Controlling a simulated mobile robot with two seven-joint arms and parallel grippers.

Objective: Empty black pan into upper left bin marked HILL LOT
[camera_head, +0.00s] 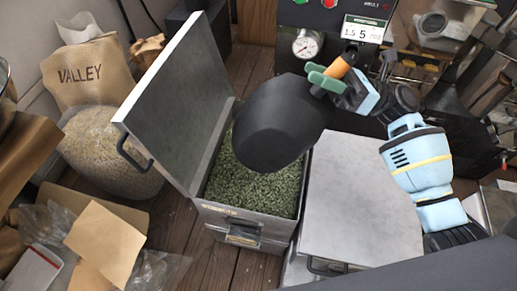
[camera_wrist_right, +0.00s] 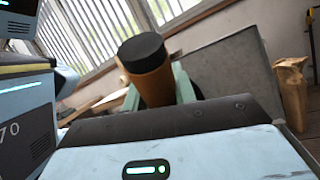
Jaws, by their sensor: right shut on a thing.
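The black pan (camera_head: 280,122) hangs tipped over the open bin, its dark outer side towards the head camera; its inside is hidden. My right gripper (camera_head: 326,80) is shut on the pan's wooden handle (camera_head: 341,66). In the right wrist view the handle (camera_wrist_right: 152,80), with a black end, sits between the green fingers. The open metal bin (camera_head: 243,220) holds green beans (camera_head: 250,188) and has its lid (camera_head: 180,95) raised on the left. Lettering on its front is too small to read. I cannot see beans falling. My left gripper is not in view.
A bin with a shut flat lid (camera_head: 360,195) stands right of the open one. A sack marked VALLEY (camera_head: 95,75) and a clear bag of pale beans (camera_head: 110,150) stand left. A machine with a gauge (camera_head: 307,44) is behind. Paper and plastic lie at lower left.

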